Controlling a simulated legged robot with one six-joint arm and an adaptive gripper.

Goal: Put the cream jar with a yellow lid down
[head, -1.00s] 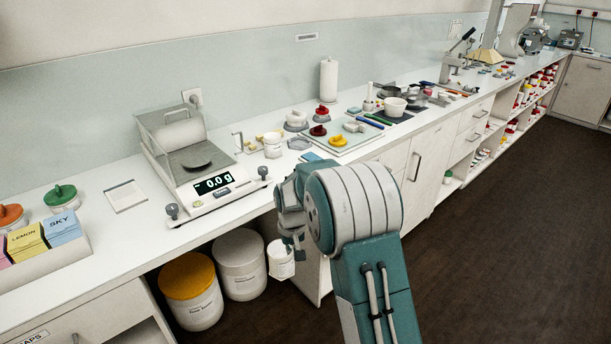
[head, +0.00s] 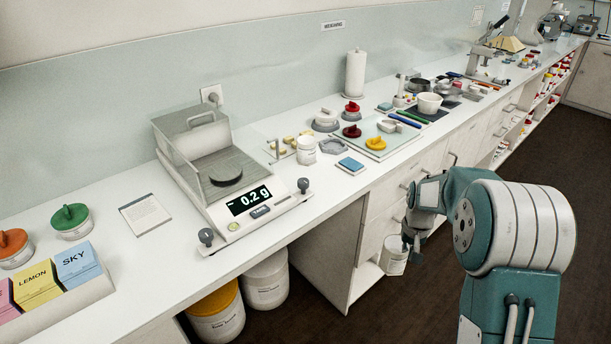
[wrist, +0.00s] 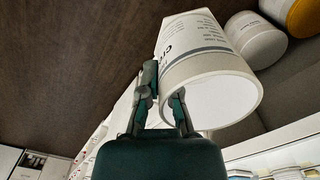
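My gripper (head: 411,243) is shut on a white labelled jar (head: 394,262), held low in front of the bench cabinets, clear of the worktop. In the wrist view the jar (wrist: 212,62) shows a label beginning "Cr" and a pale round end towards the camera. The gripper's fingers (wrist: 164,92) are at this near end. I see no yellow lid on the held jar. A larger tub with a yellow lid (head: 215,299) stands under the bench, with a white tub (head: 266,282) beside it.
The scale (head: 235,190) reads 0.2 g. A small white jar (head: 306,150), a blue pad (head: 351,166) and a glass board (head: 382,146) stand right of it. The worktop's front strip (head: 335,192) is clear. Colour boxes (head: 78,264) stand at left.

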